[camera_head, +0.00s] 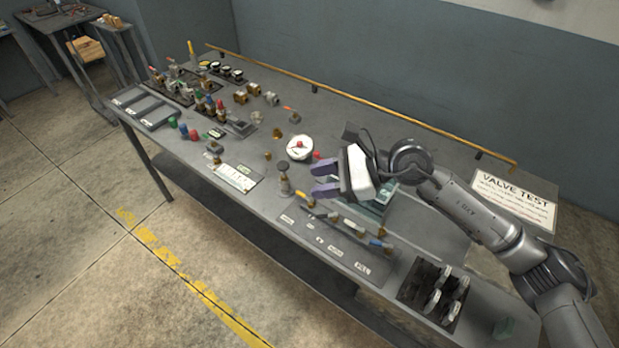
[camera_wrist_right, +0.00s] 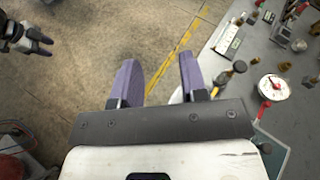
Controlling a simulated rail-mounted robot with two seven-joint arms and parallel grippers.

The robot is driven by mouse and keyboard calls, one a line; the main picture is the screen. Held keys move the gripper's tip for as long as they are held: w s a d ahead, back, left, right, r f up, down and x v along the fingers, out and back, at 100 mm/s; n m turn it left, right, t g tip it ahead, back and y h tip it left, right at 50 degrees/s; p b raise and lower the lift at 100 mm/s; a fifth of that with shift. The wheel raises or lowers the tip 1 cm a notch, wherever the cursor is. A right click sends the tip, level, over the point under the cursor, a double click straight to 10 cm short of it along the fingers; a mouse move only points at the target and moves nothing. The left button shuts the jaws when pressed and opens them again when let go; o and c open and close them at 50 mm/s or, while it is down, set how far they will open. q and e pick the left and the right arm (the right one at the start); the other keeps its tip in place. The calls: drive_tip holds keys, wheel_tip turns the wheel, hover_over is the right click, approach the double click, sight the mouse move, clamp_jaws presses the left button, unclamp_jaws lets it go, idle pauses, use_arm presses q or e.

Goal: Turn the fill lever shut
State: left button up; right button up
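My right gripper (camera_head: 324,178) is open and empty above the bench, near its front edge; its two purple fingers stand apart in the right wrist view (camera_wrist_right: 160,80). A plate (camera_head: 325,243) with several coloured levers lies at the front edge. I cannot read which lever is the fill lever. My left gripper (camera_wrist_right: 40,42) shows small in the right wrist view, apparently open, away from the bench.
Several fittings and coloured valves stand on the bench's left half, with trays (camera_head: 143,108) at that end. A brass rail (camera_head: 365,99) runs along the back. A "VALVE TEST" sign (camera_head: 514,200) and a dark holder (camera_head: 432,292) are at right. The rear middle is clear.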

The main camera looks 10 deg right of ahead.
drive_tip(key=shift+s+a+r, duration=0.1)
drive_tip(key=shift+a+r, duration=0.1)
drive_tip(key=shift+a, duration=0.05)
idle(0.4)
